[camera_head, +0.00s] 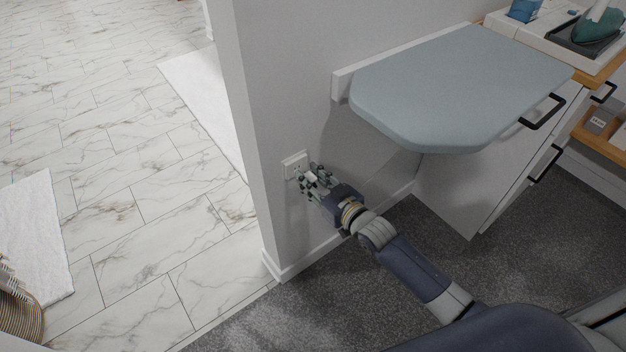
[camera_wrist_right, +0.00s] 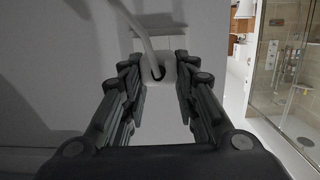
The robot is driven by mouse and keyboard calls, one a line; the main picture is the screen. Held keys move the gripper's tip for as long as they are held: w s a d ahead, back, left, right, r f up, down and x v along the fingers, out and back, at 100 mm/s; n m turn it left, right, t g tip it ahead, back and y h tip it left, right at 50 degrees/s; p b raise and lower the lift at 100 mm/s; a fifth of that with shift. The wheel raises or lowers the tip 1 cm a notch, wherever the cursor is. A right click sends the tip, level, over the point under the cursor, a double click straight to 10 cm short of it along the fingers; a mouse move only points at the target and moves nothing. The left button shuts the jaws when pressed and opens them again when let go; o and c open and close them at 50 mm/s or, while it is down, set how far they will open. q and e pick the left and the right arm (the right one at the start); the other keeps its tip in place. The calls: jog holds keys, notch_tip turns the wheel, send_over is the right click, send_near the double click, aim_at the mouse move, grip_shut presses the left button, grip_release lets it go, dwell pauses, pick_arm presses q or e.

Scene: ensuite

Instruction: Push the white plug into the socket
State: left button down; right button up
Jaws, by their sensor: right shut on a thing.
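The white wall socket (camera_head: 291,162) is low on the grey wall, near the wall's outer corner. My right gripper (camera_head: 312,178) is right in front of it, reaching in from the lower right. In the right wrist view, the right gripper's fingers (camera_wrist_right: 158,82) are shut on the white plug (camera_wrist_right: 157,66), with its white cable (camera_wrist_right: 138,28) rising from it toward the upper left. The plug's front end and prongs are hidden, so I cannot tell whether it touches the socket. My left gripper is not in view.
A grey fold-out ironing board (camera_head: 460,85) juts from the wall above and right of my gripper. A white cabinet (camera_head: 490,170) with black handles stands at the right. Grey carpet (camera_head: 330,310) lies below. Marble tiles (camera_head: 150,190) extend left of the wall corner.

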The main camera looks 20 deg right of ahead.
aim_at(297, 165)
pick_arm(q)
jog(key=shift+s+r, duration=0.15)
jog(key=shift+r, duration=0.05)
pick_arm(e)
jog(key=shift+x, duration=0.95)
pick_arm(q)
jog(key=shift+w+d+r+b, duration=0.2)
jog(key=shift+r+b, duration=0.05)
jog(key=shift+b, duration=0.1)
pick_arm(e)
jog(key=shift+w+a+r, duration=0.15)
jog(key=shift+w+r, duration=0.15)
jog(key=shift+w, duration=0.15)
jog(key=shift+w, duration=0.1)
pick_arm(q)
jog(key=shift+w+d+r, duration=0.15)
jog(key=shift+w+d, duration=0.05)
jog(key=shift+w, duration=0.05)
pick_arm(e)
jog(key=o, duration=1.1)
jog(key=shift+a, duration=0.1)
